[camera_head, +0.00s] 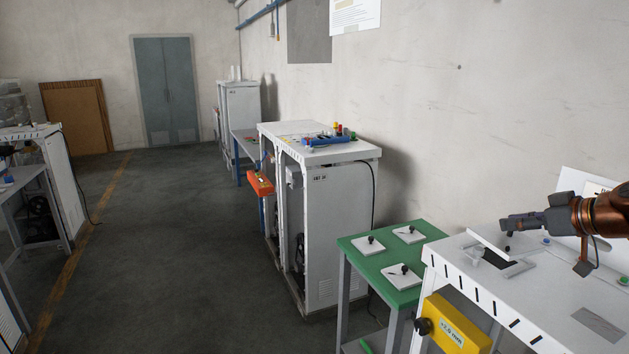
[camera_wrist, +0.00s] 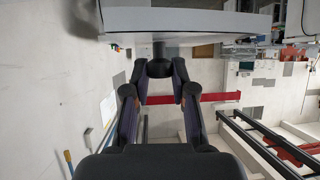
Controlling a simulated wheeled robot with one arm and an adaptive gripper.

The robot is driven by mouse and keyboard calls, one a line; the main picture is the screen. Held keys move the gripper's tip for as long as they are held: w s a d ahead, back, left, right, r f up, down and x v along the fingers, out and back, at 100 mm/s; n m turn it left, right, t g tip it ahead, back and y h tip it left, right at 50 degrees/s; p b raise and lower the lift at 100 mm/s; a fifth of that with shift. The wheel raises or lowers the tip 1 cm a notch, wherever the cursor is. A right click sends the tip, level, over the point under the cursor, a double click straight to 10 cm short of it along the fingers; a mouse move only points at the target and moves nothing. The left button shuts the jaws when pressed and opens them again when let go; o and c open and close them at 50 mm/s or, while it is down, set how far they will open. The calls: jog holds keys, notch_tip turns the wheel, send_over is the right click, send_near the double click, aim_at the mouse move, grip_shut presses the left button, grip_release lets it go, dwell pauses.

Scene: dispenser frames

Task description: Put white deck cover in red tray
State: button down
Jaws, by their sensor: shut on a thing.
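A white deck cover (camera_head: 488,243) is tilted above a dark opening in the white cabinet top at the right. In the wrist view the white plate (camera_wrist: 185,20) fills the top, with its black knob (camera_wrist: 159,50) between my fingertips. My gripper (camera_head: 506,225) is shut on this knob; its fingers also show in the wrist view (camera_wrist: 160,68). Three similar white plates with black knobs (camera_head: 409,234) lie on the green table. I cannot make out a red tray for certain; a red strip (camera_wrist: 195,98) shows behind my fingers in the wrist view.
The green table (camera_head: 362,246) stands left of the white cabinet (camera_head: 560,295), which has a yellow box (camera_head: 450,325) on its front. Another white cabinet (camera_head: 340,225) with an orange-red box (camera_head: 260,183) stands farther back.

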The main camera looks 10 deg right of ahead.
jog(key=w+a+f+m+h, duration=0.1)
jog(key=w+a+f, duration=0.3)
jog(key=a+f, duration=0.5)
jog(key=w+a+f+m+h, duration=0.2)
jog(key=w+a+f, duration=0.3)
jog(key=a+f, duration=0.4)
jog(key=w+a+f+m+t+h, duration=0.1)
jog(key=w+a+f, duration=0.4)
jog(key=a+f, duration=0.4)
jog(key=a, duration=0.2)
jog(key=shift+w+a+f+h, duration=0.15)
jog(key=shift+w+a+h, duration=0.05)
jog(key=shift+a+h, duration=0.15)
notch_tip(320, 180, down, 10)
jog(key=b, duration=1)
